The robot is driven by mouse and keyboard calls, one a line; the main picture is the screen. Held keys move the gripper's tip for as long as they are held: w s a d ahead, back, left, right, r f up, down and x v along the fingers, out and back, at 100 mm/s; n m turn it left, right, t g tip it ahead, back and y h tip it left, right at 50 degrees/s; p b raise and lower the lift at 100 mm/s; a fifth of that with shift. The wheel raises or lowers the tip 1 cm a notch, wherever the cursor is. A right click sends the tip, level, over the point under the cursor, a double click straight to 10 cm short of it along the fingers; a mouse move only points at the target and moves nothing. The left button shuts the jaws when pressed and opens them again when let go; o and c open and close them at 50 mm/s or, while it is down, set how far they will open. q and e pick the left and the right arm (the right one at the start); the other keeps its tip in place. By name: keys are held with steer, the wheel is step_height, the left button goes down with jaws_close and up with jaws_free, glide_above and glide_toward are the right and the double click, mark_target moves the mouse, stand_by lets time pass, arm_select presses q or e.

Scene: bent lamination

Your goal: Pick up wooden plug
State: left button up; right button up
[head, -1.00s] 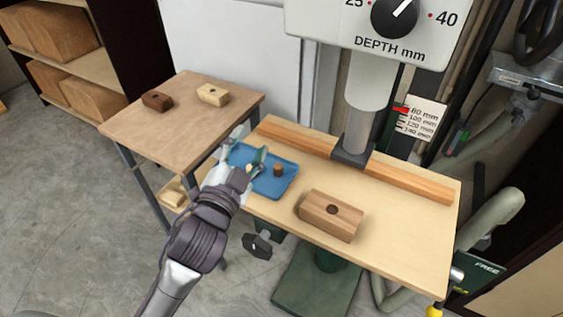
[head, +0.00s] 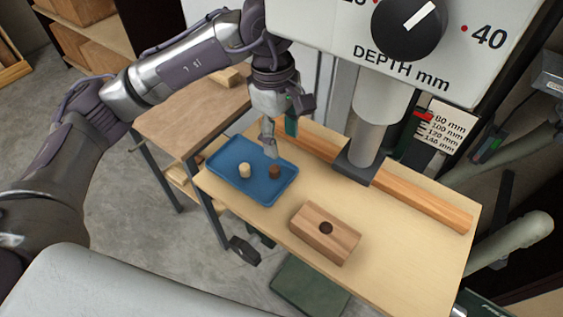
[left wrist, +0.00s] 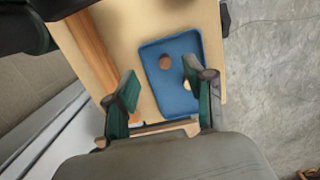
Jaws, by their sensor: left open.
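Two small wooden plugs stand apart on a blue tray (head: 219,164). The pale plug (head: 245,170) is on the left and the dark brown plug (head: 275,172) is on the right. My left gripper (head: 279,136) is open and empty, pointing down near the tray's back edge. In the left wrist view, the open fingers (left wrist: 162,98) frame part of the tray (left wrist: 172,97). There, the dark plug (left wrist: 166,62) is clear, while the pale plug (left wrist: 188,86) is partly hidden by the right-hand finger. My right gripper is not in view.
A wooden block with a hole (head: 340,245) sits on the drill table (head: 400,220). The drill column (head: 375,130) and a wooden fence (head: 425,204) stand behind it. A side table (head: 170,122) is at left, partly hidden by my arm. The table around the block is clear.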

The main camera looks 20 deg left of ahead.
arm_select(q)
steer(key=a, duration=0.2)
steer(key=y+p, duration=0.1)
steer(key=p, duration=0.2)
glide_above(274, 168)
step_height(274, 168, down, 6)
steer(key=shift+a+r, duration=0.1)
steer(key=shift+a, duration=0.05)
steer(key=shift+f, duration=0.35)
steer(key=f+p, duration=0.2)
steer(key=f, duration=0.2)
steer(key=shift+d+f, duration=0.2)
steer(key=shift+f, duration=0.15)
steer(key=c, duration=0.8)
